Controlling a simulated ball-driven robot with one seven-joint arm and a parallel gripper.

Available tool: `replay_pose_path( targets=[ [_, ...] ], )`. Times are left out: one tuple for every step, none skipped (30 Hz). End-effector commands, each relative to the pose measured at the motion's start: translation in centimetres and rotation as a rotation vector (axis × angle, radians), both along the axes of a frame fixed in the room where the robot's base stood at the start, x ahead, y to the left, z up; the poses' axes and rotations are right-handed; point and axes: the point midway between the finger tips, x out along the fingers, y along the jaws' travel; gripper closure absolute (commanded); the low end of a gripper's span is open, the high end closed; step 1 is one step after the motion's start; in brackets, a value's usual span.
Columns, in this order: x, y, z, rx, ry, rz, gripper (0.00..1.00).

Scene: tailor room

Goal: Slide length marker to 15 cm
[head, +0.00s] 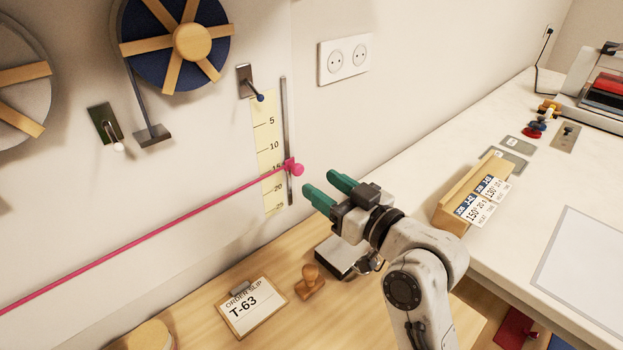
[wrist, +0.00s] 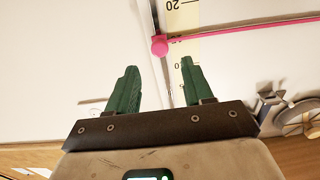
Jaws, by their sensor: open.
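The length marker is a pink knob (head: 297,169) on a thin vertical metal rail (head: 285,110), beside a cream paper scale (head: 266,130). A pink band runs from it across the scale to the lower left. It crosses at the 15 label, partly covering it, above the 20. My gripper (head: 320,184) is open and empty, its green fingers just right of and slightly below the knob, apart from it. In the wrist view, the knob (wrist: 159,45) shows just beyond the gap between the open fingertips (wrist: 158,66); the scale appears upside down there.
An order slip reading T-63 (head: 250,307), a wooden stamp (head: 310,283) and a dark metal box (head: 343,257) lie on the wooden table below. A wooden card holder (head: 470,193) stands on the white counter at right. The wall around the knob is clear.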

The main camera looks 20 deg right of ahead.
Motion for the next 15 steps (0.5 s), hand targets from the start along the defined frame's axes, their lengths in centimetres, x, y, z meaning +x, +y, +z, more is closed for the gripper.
replay_pose_path(
  targets=[
    [-1.0, -0.4, -0.2, 0.000, 0.000, -0.002, 0.49],
    [-1.5, -0.6, -0.2, 0.000, 0.000, -0.002, 0.49],
    [-2.2, -0.7, -0.2, 0.000, 0.000, -0.001, 0.49],
    [-2.6, -0.9, -0.2, 0.000, 0.001, -0.001, 0.49],
    [-3.0, -1.0, -0.1, 0.000, 0.000, -0.002, 0.49],
    [-3.5, -1.2, -0.1, 0.001, 0.000, -0.001, 0.49],
    [-3.8, -1.3, -0.1, 0.001, 0.000, -0.001, 0.49],
    [-4.1, -1.4, -0.1, 0.001, -0.001, -0.001, 0.49],
    [-4.4, -1.5, -0.1, 0.000, -0.001, -0.001, 0.49],
    [-4.6, -1.5, -0.1, 0.000, -0.001, -0.001, 0.49],
    [-4.7, -1.5, 0.0, 0.000, -0.001, 0.000, 0.49],
    [-4.9, -1.6, 0.0, 0.000, -0.001, 0.000, 0.49],
    [-4.9, -1.6, 0.0, 0.000, -0.001, 0.000, 0.49],
    [-5.0, -1.6, 0.0, 0.000, -0.001, 0.001, 0.49],
    [-5.0, -1.6, 0.0, 0.000, -0.001, 0.001, 0.49]
  ],
)
